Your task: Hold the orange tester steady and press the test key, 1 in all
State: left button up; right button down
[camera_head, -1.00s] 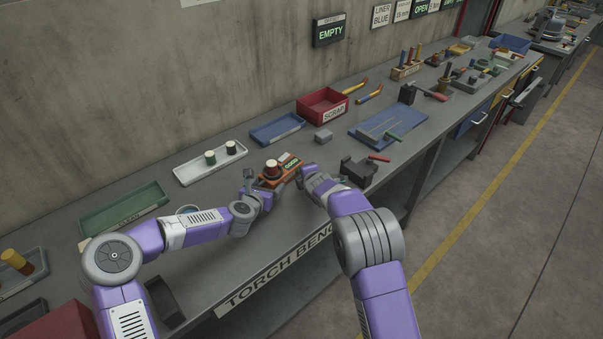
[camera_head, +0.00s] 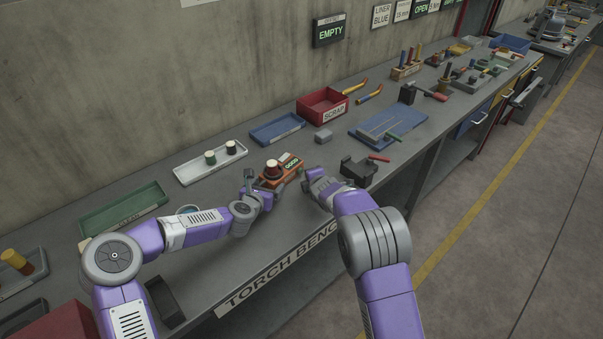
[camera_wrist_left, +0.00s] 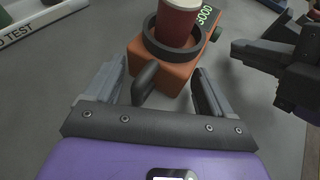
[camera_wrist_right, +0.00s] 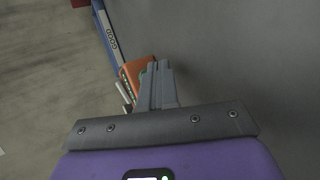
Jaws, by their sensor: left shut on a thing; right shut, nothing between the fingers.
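My right gripper (camera_head: 308,182) is shut and empty, just right of the tester. In the right wrist view its fingertips partly hide the tester (camera_wrist_right: 132,75). I cannot make out the test key.
A blue tray (camera_head: 262,136), red SCRAP bin (camera_head: 312,108) and grey block (camera_head: 323,136) stand behind. A dark fixture (camera_head: 358,172) with a red handle stands right of my right gripper.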

jog(key=shift+s+d, duration=1.75)
pick_arm(q)
jog(key=o, duration=1.2)
jog(key=shift+c, duration=0.2)
